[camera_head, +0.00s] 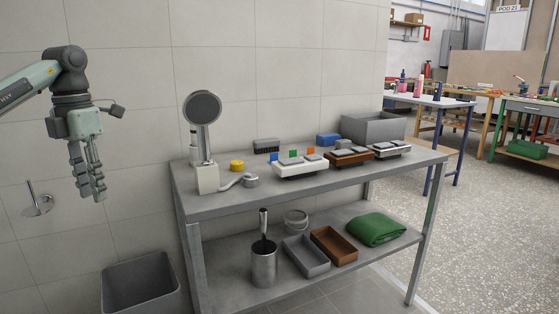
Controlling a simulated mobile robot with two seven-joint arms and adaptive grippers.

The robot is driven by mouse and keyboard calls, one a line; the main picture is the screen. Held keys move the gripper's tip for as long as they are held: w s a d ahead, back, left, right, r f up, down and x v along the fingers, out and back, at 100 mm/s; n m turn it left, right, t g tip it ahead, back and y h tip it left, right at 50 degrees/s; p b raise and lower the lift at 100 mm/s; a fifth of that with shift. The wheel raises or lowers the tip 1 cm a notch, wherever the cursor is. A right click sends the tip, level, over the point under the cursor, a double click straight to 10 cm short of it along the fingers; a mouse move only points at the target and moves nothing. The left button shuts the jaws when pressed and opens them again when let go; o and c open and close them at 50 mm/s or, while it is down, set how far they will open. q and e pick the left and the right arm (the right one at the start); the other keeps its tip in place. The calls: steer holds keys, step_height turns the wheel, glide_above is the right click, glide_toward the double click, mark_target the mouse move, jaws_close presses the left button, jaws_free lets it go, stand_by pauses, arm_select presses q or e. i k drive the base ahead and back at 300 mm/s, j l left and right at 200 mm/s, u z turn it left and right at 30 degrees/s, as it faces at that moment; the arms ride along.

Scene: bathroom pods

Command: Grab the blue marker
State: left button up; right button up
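A small blue upright piece (273,157) stands at the left back of a white tray (302,170) on the grey workbench (237,202). It looks like the blue marker, but it is too small to tell its exact shape. A green piece (293,153) and an orange piece (310,151) stand in a row beside it. My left gripper (91,197) hangs in the air left of the bench, fingers pointing down. Its fingers are apart with nothing between them. It is well away from the blue piece. My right gripper is not in view.
A round mirror (203,108) on a pale base stands at the bench's left end.

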mark_target(274, 156)
steer(key=i+j+z, duration=0.9)
steer(key=z, duration=0.15)
steer(key=i+j+z, duration=0.1)
steer(key=j+z, duration=0.2)
